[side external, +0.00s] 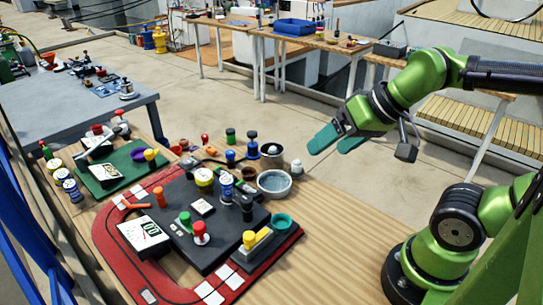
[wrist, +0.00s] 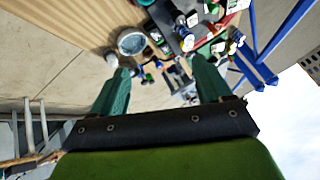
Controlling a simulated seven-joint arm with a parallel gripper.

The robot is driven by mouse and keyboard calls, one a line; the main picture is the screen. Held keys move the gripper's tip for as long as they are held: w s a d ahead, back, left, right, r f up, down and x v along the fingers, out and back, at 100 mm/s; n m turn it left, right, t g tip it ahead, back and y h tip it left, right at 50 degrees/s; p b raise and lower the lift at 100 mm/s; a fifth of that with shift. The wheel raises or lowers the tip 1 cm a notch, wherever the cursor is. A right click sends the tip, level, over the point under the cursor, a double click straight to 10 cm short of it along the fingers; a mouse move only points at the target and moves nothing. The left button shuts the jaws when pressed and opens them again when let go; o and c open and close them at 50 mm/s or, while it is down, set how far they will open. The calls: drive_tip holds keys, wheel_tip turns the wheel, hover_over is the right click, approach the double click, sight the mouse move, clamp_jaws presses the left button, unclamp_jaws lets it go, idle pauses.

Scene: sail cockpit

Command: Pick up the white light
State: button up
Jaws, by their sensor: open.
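A small white domed piece (side external: 297,166), which looks like the white light, stands on the wooden table (side external: 330,215) just right of a grey round bowl (side external: 274,183). In the wrist view a small pale shape (wrist: 112,59) beside the bowl (wrist: 132,41) may be the same piece, but it is too small to be sure. My gripper (side external: 328,147) has green fingers spread apart with nothing between them. It is in the air, above and to the right of the white piece, and apart from it. The wrist view also shows my open gripper (wrist: 160,66).
Left of the bowl are a black board (side external: 190,245) with several coloured knobs, a red track mat (side external: 103,235) and a green mat (side external: 118,177). Several small coloured pieces crowd behind the bowl. The table's right part is bare. Workbenches (side external: 315,42) stand farther back.

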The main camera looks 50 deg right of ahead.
drive_tip(key=shift+c, duration=0.2)
drive_tip(key=shift+c, duration=1.3)
drive_tip(key=m+g+h, duration=0.2)
drive_tip(key=m+g, duration=0.5)
drive_tip(key=m, duration=1.3)
hover_over(297, 160)
wheel_tip(297, 160, down, 6)
drive_tip(key=f, duration=1.1)
drive_tip(key=shift+s+a+f, duration=0.3)
drive_tip(key=shift+a+f, duration=0.05)
drive_tip(key=shift+f, duration=0.05)
drive_tip(key=shift+w+d+f, duration=0.15)
drive_tip(key=shift+d+f, duration=0.05)
drive_tip(key=shift+f, duration=1.15)
drive_tip(key=shift+w+d+f, duration=0.1)
drive_tip(key=shift+d+f, duration=0.05)
drive_tip(key=shift+f, duration=1.2)
